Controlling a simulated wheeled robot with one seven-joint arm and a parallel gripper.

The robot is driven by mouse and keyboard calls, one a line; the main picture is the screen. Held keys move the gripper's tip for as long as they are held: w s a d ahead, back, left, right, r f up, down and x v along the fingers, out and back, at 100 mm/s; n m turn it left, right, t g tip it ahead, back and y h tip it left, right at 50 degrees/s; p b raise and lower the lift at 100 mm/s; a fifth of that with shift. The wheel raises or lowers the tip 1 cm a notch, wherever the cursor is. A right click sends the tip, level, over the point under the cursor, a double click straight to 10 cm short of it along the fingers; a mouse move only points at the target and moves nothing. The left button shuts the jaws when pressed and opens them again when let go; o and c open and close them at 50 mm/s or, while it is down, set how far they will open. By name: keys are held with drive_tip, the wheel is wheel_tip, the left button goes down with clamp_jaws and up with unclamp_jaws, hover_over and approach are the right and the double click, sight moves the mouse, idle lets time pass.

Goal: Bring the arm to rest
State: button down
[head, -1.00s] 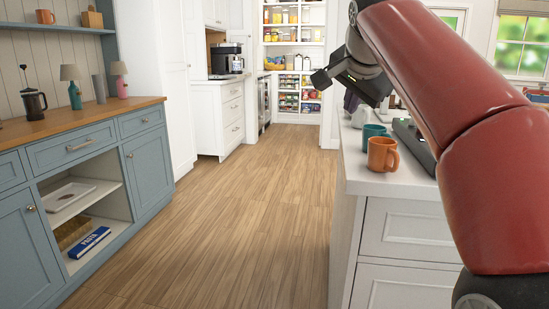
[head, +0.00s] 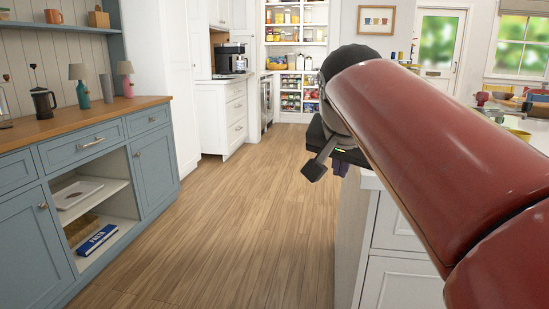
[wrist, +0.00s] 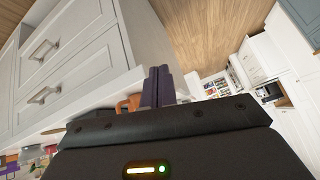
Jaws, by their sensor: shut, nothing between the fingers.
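My red arm reaches in from the right of the head view and hides much of the white island counter (head: 368,181). At its end are dark wrist parts, with my gripper mostly hidden behind them beside the counter's left end. In the wrist view, the two dark purple fingers of my gripper (wrist: 158,86) are together with nothing between them. An orange mug (wrist: 128,104) shows partly behind the fingers, at the counter edge.
White drawers (wrist: 62,72) of the island are close in the wrist view. The wooden floor (head: 225,220) between the island and the blue cabinet (head: 95,175) is clear. A coffee machine (head: 231,59) stands on the far white counter.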

drive_tip(key=s+d+f+n+g+y, duration=0.1)
drive_tip(key=s+f+n, duration=0.1)
drive_tip(key=s+f, duration=0.8)
drive_tip(key=s+d+f+n+g, duration=0.1)
drive_tip(key=s+d+f+n, duration=0.1)
drive_tip(key=s+f, duration=0.7)
wheel_tip(320, 180, down, 5)
drive_tip(key=shift+s+d+r+n+y, duration=0.1)
drive_tip(key=shift+s+d+n+y, duration=0.25)
drive_tip(key=shift+n, duration=0.45)
drive_tip(key=c, duration=2.2)
unclamp_jaws()
